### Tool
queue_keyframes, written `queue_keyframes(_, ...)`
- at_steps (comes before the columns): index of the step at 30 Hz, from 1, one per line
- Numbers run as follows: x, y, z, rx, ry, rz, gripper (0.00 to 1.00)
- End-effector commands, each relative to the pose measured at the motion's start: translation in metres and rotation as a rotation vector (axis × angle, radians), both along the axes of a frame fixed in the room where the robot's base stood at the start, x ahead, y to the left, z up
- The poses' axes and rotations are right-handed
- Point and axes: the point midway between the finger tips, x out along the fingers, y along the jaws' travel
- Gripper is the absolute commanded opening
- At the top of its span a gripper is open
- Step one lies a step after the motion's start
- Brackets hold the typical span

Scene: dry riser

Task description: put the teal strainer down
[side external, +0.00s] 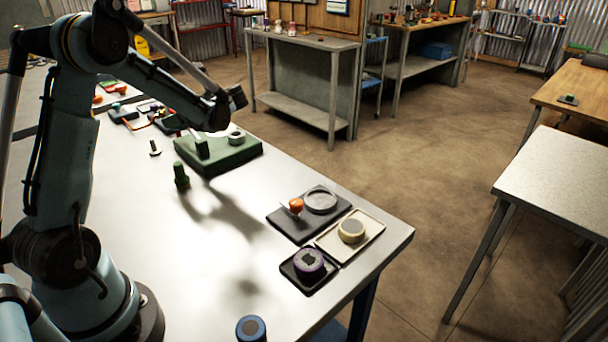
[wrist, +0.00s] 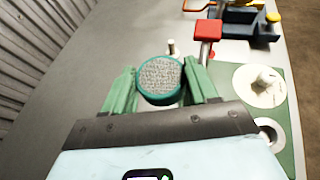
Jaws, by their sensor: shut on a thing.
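In the wrist view the teal strainer (wrist: 159,82) shows as a round grey mesh face with a teal rim. It sits between the two green fingers of my gripper (wrist: 161,72), which are shut on it from both sides. Its underside is hidden, so I cannot tell whether it touches the table. In the side view I cannot make out the strainer or my fingers clearly; my arm reaches over the far part of the table.
A green board (side external: 218,155) with a grey ring (side external: 236,138) is close by, at right in the wrist view. A red-topped post (wrist: 207,30) and small grey post (wrist: 171,47) stand ahead. Trays, including a cream one (side external: 329,241), are at the near right.

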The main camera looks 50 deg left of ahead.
Motion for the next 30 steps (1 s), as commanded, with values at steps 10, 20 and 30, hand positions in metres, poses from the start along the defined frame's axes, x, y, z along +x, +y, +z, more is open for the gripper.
queue_keyframes(10,-0.041,0.044,-0.028,0.013,0.001,0.208,0.27)
queue_keyframes(20,-0.077,0.094,-0.065,0.014,0.001,0.215,0.27)
queue_keyframes(30,-0.104,0.134,-0.094,0.012,0.001,0.209,0.27)
